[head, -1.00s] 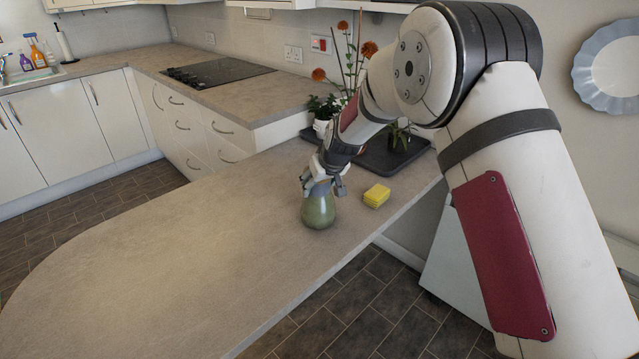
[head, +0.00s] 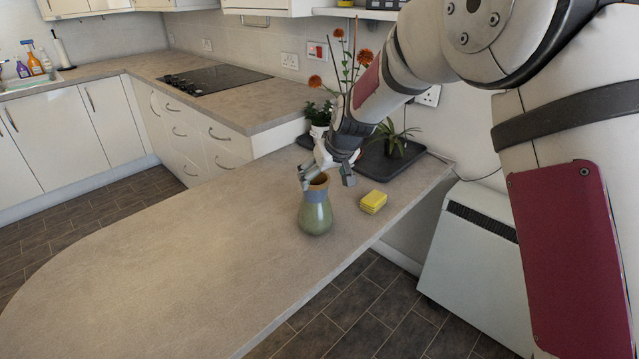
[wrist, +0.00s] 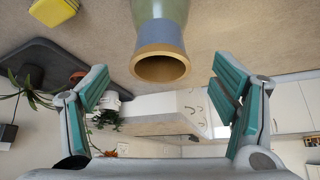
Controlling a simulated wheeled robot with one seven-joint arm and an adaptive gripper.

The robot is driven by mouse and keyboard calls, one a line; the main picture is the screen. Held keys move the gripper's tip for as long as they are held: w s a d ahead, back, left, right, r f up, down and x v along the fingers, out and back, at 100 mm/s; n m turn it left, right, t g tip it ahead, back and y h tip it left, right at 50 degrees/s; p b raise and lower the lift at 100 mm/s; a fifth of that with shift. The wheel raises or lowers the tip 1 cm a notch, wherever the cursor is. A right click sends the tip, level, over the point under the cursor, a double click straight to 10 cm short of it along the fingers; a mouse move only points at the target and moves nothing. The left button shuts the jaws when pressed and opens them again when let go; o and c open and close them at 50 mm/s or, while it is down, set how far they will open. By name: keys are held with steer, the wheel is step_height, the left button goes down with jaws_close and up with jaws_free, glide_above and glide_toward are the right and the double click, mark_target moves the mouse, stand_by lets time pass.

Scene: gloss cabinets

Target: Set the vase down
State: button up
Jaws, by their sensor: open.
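The vase (head: 315,214) is green below with a blue-grey neck and a tan rim. It stands upright on the beige counter (head: 190,250) in the head view. In the wrist view the vase's mouth (wrist: 160,66) faces me, between and beyond the fingertips, with clear gaps on both sides. My gripper (head: 326,178) is open and empty, just above and behind the vase's rim in the head view. Its teal-padded fingers (wrist: 160,92) are spread wide in the wrist view.
A yellow sponge (head: 373,202) lies right of the vase. A dark tray (head: 420,148) with potted plants is behind, and tall orange flowers (head: 364,56) rise near my arm. The counter's left part is clear. A white heater (head: 470,250) stands beyond its right edge.

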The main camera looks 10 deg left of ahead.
steer(key=shift+v, duration=1.45)
steer(key=s+d+r+m+g+h, duration=0.1)
steer(key=s+d+r, duration=0.5)
steer(key=s+d, duration=0.3)
steer(key=s+d+r+m, duration=0.2)
steer(key=s+d+r, duration=0.45)
steer(key=s, duration=0.45)
steer(key=s+d+f+m+h, duration=0.1)
steer(key=s+d, duration=0.3)
steer(key=s, duration=0.7)
steer(key=s+d+f+m+g+h, duration=0.1)
steer(key=s+d, duration=0.4)
steer(key=s, duration=0.6)
steer(key=shift+s+d+f+m, duration=0.15)
steer(key=shift+s+f+m, duration=0.1)
steer(key=shift+s+m, duration=0.2)
